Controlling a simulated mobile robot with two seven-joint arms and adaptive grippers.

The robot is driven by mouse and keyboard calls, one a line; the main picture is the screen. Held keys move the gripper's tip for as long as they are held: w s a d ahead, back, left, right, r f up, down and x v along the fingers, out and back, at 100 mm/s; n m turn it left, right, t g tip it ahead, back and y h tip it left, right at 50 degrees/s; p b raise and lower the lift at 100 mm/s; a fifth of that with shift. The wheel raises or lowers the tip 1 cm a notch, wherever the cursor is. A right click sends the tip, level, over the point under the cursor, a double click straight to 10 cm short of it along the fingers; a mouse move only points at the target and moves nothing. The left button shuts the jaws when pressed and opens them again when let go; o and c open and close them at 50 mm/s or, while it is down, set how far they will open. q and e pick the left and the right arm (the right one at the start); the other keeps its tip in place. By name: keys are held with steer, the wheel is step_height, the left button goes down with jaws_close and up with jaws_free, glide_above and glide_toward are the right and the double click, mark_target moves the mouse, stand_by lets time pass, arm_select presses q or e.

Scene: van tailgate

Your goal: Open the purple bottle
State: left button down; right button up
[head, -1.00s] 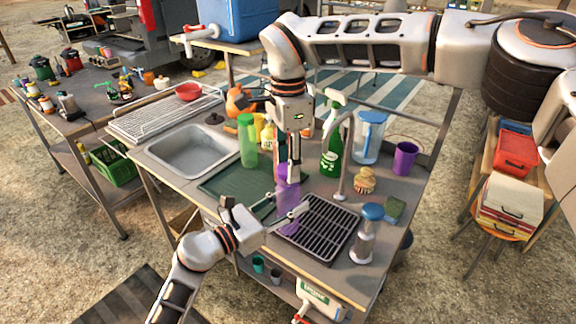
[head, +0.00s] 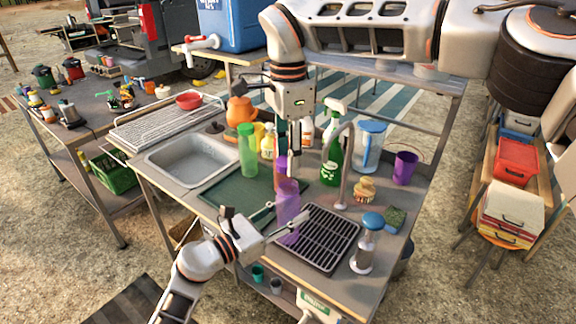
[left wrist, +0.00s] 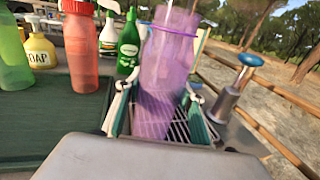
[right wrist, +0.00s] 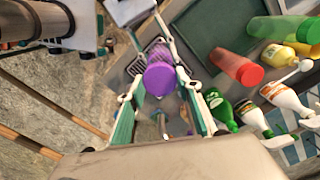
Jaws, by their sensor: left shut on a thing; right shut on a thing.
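The bottle also fills the middle of the left wrist view (left wrist: 168,75). My right gripper (head: 293,172) points down over the bottle's top, shut on its darker purple cap. The cap (right wrist: 160,78) lies between the fingers in the right wrist view. I cannot tell whether the cap still touches the bottle.
A red tumbler (left wrist: 82,45) and a green tumbler (head: 248,150) stand behind and left. A green spray bottle (head: 332,160), the tap (head: 342,170) and a blue-topped dispenser (head: 368,240) are close on the right. The green board (head: 235,195) has free room.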

arm_select(q)
steer(key=c, duration=1.2)
jaws_free()
